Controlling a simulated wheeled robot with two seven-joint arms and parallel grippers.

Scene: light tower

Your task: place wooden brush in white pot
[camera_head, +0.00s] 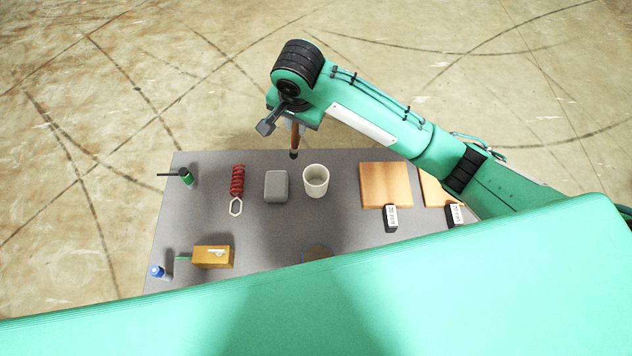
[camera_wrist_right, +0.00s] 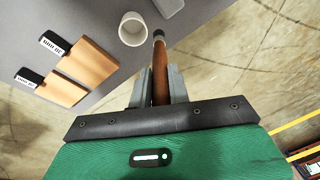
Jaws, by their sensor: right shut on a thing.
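The white pot (camera_head: 316,181) stands upright on the grey table near its far edge, with its open top facing up. It also shows in the right wrist view (camera_wrist_right: 132,29). My right gripper (camera_head: 292,118) is beyond the far edge of the table, up and left of the pot in the head view. It is shut on the wooden brush (camera_wrist_right: 159,72), a brown handle with a dark tip. In the head view the brush (camera_head: 295,137) hangs below the gripper, its tip apart from the pot. My left gripper is not in view.
On the grey table (camera_head: 207,190) are a grey box (camera_head: 276,186), a red coil (camera_head: 237,183), a green item (camera_head: 186,176), a yellow box (camera_head: 213,256), a blue-capped item (camera_head: 160,272) and wooden boards (camera_head: 385,185) with black clips. My green body hides the near side.

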